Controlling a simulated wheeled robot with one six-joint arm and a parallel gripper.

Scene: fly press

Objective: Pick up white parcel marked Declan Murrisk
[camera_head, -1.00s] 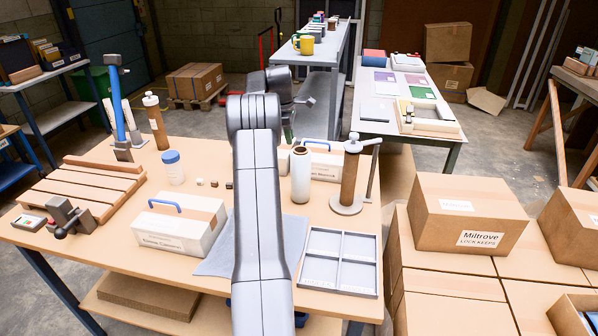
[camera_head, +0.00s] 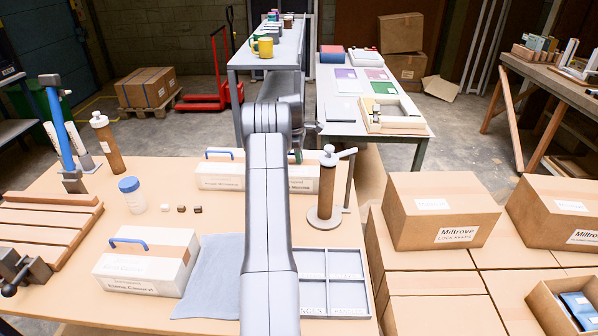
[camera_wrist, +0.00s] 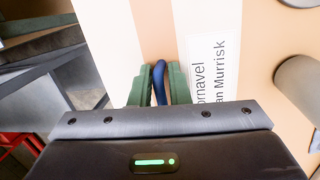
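The white parcel marked Declan Murrisk (camera_wrist: 213,75) fills the upper middle of the wrist view. Its label, partly cut off, reads "ornavel" and "an Murrisk". My gripper (camera_wrist: 160,85) has green fingers on both sides of its blue handle (camera_wrist: 159,82), with no clear gap, so it looks shut on the handle. In the head view the parcel (camera_head: 304,178) stands at the far side of the table, mostly behind my arm. Its handle is hidden there.
Another white parcel with a blue handle (camera_head: 217,176) stands just left. A third (camera_head: 147,272) is at the front beside a grey cloth (camera_head: 213,275). A brown post with a lever (camera_head: 327,190) stands close on the right, with a divided tray (camera_head: 335,280) in front.

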